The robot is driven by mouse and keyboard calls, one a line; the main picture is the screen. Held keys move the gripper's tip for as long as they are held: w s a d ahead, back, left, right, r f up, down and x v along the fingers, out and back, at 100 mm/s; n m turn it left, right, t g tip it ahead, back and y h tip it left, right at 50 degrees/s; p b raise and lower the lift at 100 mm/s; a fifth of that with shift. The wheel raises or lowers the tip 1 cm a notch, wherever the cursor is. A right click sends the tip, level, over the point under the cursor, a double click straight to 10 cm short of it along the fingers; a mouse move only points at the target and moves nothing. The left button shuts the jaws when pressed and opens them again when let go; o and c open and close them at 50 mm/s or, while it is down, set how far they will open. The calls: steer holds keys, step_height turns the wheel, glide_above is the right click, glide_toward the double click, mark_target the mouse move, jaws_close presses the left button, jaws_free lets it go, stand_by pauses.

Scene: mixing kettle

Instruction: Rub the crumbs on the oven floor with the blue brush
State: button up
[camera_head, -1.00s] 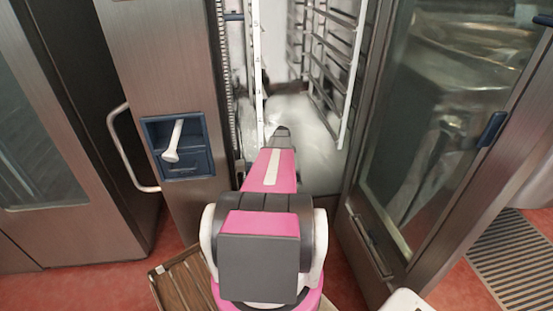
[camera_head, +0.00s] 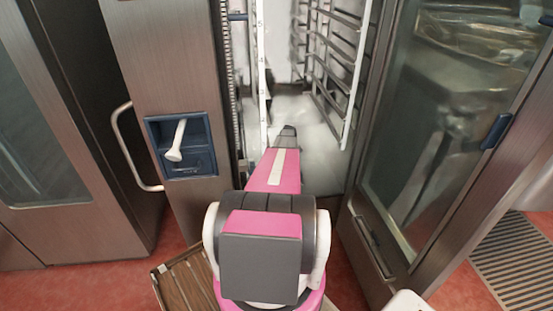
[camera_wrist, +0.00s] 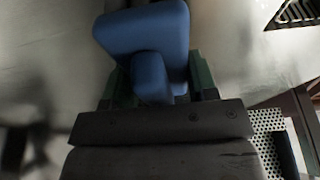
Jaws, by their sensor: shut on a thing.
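In the wrist view my gripper (camera_wrist: 157,92) is shut on the blue brush (camera_wrist: 143,32), its handle between the green-edged fingers. The brush is close to the pale oven floor (camera_wrist: 235,50); I cannot tell whether it touches it. In the head view my arm reaches into the open oven, and its own links hide the gripper and brush. The oven floor also shows in the head view (camera_head: 322,150) as a whitish surface beyond the arm. I cannot make out any crumbs in either view.
The glass oven door (camera_head: 425,120) stands open on the right. A wire rack frame (camera_head: 333,60) lines the oven's right side, with a white upright (camera_head: 262,70) on the left. A wooden slatted crate (camera_head: 185,280) lies on the red floor below. A perforated metal plate (camera_wrist: 268,125) shows at the right in the wrist view.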

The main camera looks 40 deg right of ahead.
steer(key=shift+s+d+f, duration=0.1)
steer(key=shift+s+d, duration=0.4)
steer(key=shift+d, duration=0.35)
steer(key=shift+s+d, duration=0.45)
steer(key=shift+d, duration=0.35)
steer(key=shift+w+a, duration=0.5)
steer(key=shift+a, duration=0.35)
steer(key=shift+w+a, duration=0.45)
steer(key=shift+a, duration=0.35)
steer(key=shift+w+a, duration=0.4)
steer(key=shift+a, duration=0.4)
steer(key=shift+w+a, duration=0.4)
steer(key=shift+a, duration=0.35)
steer(key=shift+r, duration=3)
steer(key=shift+r, duration=1.5)
